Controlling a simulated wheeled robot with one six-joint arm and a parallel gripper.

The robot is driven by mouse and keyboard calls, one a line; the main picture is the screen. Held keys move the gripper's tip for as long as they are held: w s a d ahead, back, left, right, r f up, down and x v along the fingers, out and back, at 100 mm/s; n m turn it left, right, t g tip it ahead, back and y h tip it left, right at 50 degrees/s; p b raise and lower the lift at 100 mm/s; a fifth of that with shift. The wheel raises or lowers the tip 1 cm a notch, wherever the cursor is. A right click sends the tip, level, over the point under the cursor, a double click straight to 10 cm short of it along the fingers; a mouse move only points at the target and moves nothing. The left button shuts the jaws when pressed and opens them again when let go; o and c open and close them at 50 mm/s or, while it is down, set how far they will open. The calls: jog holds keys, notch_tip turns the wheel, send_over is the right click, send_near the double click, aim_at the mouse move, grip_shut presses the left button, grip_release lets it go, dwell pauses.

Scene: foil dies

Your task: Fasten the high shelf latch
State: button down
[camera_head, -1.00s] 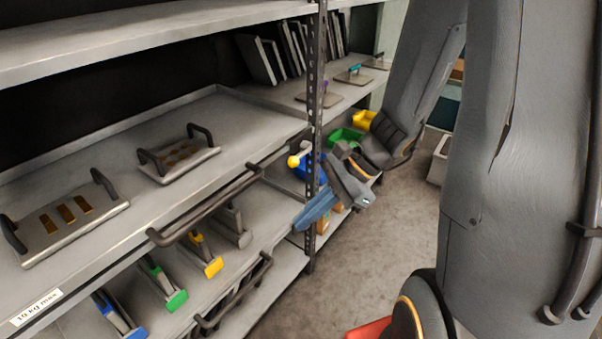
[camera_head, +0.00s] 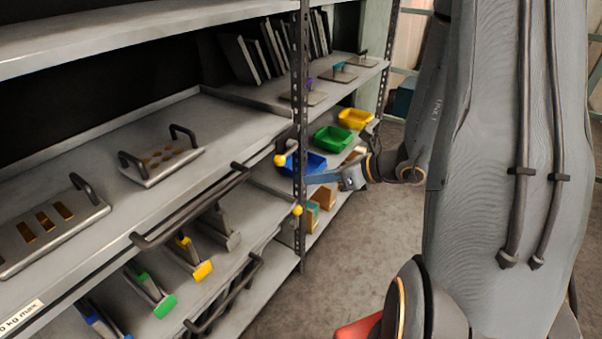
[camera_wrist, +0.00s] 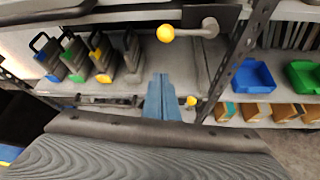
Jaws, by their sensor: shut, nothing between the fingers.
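The high shelf latch (camera_head: 280,160) is a short grey lever with a yellow ball knob, by the front upright of the rack, at the upper handled shelf (camera_head: 236,126). In the wrist view this latch (camera_wrist: 165,33) lies roughly level, its knob to the left of its pivot. A second yellow knob (camera_head: 297,210) sits lower on the same upright, and also shows in the wrist view (camera_wrist: 191,101). My gripper (camera_head: 309,179), with blue fingers, is shut and empty near the upright. In the wrist view its fingertips (camera_wrist: 160,78) are below the high latch's knob, apart from it in the picture.
The perforated upright (camera_head: 300,100) stands close to my fingers. Dark bar handles (camera_head: 190,205) run along the shelf fronts. Blue (camera_head: 305,164), green (camera_head: 333,139) and yellow (camera_head: 355,118) bins stand beyond the upright. The floor (camera_head: 350,265) in front is clear.

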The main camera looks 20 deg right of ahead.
aim_at(287, 154)
jog(key=x, duration=0.9)
jog(key=shift+w+a+r+p, duration=0.1)
jog(key=shift+w+r+p, duration=0.1)
jog(key=shift+r+p, duration=0.3)
jog(key=shift+w+d+r+p, duration=0.1)
jog(key=shift+w+r+p, duration=0.1)
jog(key=shift+r, duration=0.5)
jog(key=shift+w+a+r+p, duration=0.1)
jog(key=shift+w+r+p, duration=0.15)
jog(key=shift+r, duration=0.4)
jog(key=shift+r, duration=0.1)
